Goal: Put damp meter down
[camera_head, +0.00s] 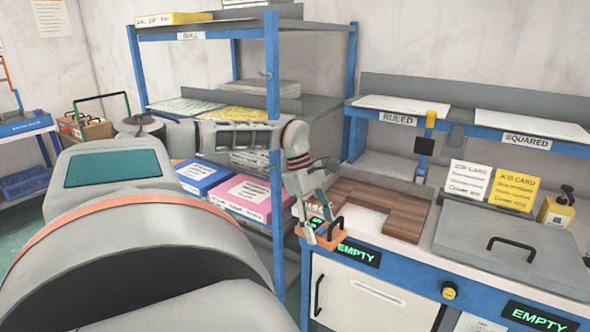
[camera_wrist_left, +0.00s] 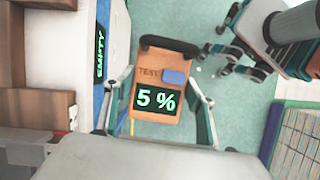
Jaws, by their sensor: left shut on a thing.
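The damp meter is an orange block with a black handle; in the left wrist view the damp meter (camera_wrist_left: 155,118) shows "TEST", a blue patch and a dark screen reading 5 %. My left gripper (camera_wrist_left: 160,112) is shut on it, with one finger along each side. In the head view my left gripper (camera_head: 318,222) holds the orange meter (camera_head: 312,238) at the front edge of the bench, by the left "EMPTY" display. I cannot tell whether the meter touches the bench. Grey and teal parts of mine show at top right in the wrist view; my right gripper is not clear there.
A brown block frame (camera_head: 395,213) surrounds a pale area on the bench. A grey lidded box (camera_head: 500,245), job cards (camera_head: 512,188) and a yellow bottle (camera_head: 555,212) stand to the right. A blue-posted shelf (camera_head: 272,120) with pink and blue boxes stands left. Floor lies below the meter.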

